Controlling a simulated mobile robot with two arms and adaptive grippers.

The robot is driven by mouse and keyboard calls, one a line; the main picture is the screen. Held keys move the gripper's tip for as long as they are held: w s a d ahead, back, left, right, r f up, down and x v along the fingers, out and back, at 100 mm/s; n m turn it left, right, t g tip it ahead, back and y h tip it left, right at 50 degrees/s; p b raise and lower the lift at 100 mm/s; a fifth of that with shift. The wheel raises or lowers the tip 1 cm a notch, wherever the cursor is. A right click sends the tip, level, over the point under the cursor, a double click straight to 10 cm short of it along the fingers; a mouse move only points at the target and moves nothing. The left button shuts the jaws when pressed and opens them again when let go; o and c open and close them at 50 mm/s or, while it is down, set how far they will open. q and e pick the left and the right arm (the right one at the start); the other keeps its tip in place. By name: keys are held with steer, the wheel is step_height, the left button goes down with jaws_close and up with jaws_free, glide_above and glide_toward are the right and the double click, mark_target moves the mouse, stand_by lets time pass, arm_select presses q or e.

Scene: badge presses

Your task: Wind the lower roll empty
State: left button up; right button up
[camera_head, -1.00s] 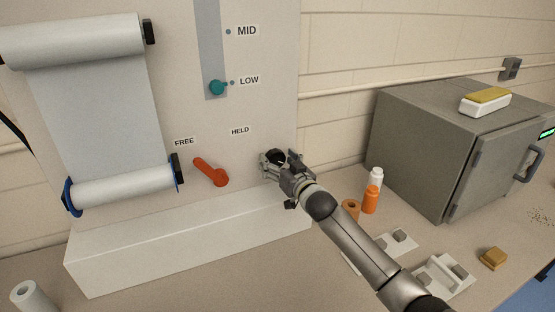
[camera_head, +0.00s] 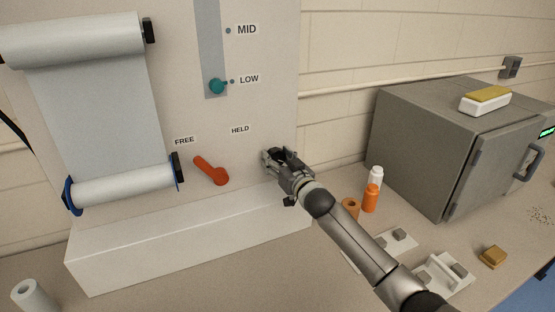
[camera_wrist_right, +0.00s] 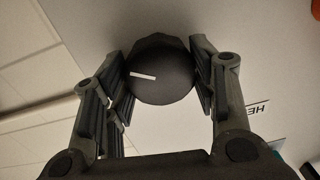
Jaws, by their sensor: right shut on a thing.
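The lower roll (camera_head: 122,186) is white, with blue and black end flanges, at the lower left of the panel. A pale sheet (camera_head: 97,110) runs between it and the upper roll (camera_head: 75,40). My right gripper (camera_head: 272,159) is at the panel's lower right in the head view. In the right wrist view, its fingers are shut on a round black knob (camera_wrist_right: 161,72) with a white mark, one on each side. The gripper mostly hides the knob in the head view. A red lever (camera_head: 211,171) sits below the FREE and HELD labels, its arm pointing up-left towards FREE. My left gripper is out of view.
A teal slider knob (camera_head: 216,86) stands at LOW. A white ledge (camera_head: 180,240) juts out below the panel.

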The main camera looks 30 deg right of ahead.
steer(key=n+p, duration=0.2)
steer(key=n, duration=0.3)
steer(key=shift+r, duration=0.1)
steer(key=n, duration=0.3)
steer(key=n+p, duration=0.1)
steer(key=n, duration=0.2)
steer(key=shift+a+n+g+h, duration=0.15)
steer(key=shift+n+g+h, duration=0.15)
steer(key=n+p, duration=0.1)
steer(key=n, duration=0.5)
steer(key=shift+a, duration=0.1)
steer(key=n, duration=0.3)
steer(key=n+h+p, duration=0.1)
steer(key=n, duration=0.1)
steer(key=shift+f+n, duration=0.3)
steer(key=shift+f, duration=0.05)
steer(key=o, duration=1)
